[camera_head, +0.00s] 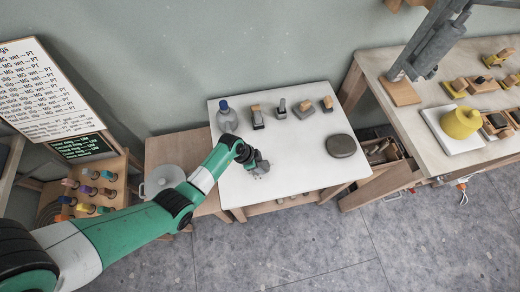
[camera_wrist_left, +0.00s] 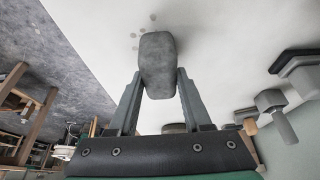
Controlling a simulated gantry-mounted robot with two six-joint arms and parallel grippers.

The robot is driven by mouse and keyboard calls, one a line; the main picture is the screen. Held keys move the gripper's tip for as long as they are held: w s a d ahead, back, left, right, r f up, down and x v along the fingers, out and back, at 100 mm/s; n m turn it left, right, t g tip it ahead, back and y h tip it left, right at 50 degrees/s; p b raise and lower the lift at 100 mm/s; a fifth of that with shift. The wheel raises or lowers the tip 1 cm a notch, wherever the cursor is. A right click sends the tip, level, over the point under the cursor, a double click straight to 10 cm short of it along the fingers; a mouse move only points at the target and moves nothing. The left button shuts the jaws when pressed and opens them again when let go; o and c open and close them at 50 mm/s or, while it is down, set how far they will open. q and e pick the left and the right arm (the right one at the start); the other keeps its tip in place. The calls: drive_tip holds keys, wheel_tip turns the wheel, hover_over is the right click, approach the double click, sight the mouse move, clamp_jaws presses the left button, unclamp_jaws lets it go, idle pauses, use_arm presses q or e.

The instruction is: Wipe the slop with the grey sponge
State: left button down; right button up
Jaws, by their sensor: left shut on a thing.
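My left gripper (camera_head: 260,165) is over the front left part of the white table (camera_head: 290,180). In the left wrist view, its two fingers (camera_wrist_left: 158,90) are shut on a grey block with rounded edges, the grey sponge (camera_wrist_left: 157,60). The sponge is held over the white top; I cannot tell whether it touches. Several small grey spots of slop (camera_wrist_left: 134,36) lie on the white surface just beyond the sponge. In the head view the sponge and spots are too small to make out clearly beside the gripper. My right gripper is not in view.
A clear bottle with a blue cap (camera_head: 226,116) stands at the table's back left. Several small grey and wooden tools (camera_head: 304,109) line the back. A dark round disc (camera_head: 340,145) lies at the right. The table's middle is clear. A lidded pot (camera_head: 163,179) stands left.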

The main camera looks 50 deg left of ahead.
use_arm(q)
drive_tip(key=shift+f+b, duration=0.4)
drive_tip(key=shift+f, duration=0.15)
drive_tip(key=shift+w+a+f+b, duration=0.1)
drive_tip(key=shift+w+a+b, duration=0.25)
drive_tip(key=shift+a, duration=0.35)
drive_tip(key=shift+w+a+f+b, duration=0.1)
drive_tip(key=shift+w+a+b, duration=0.2)
drive_tip(key=shift+a, duration=0.35)
drive_tip(key=shift+p, duration=0.4)
drive_tip(key=shift+r+p, duration=0.2)
drive_tip(key=shift+p, duration=0.45)
idle(0.5)
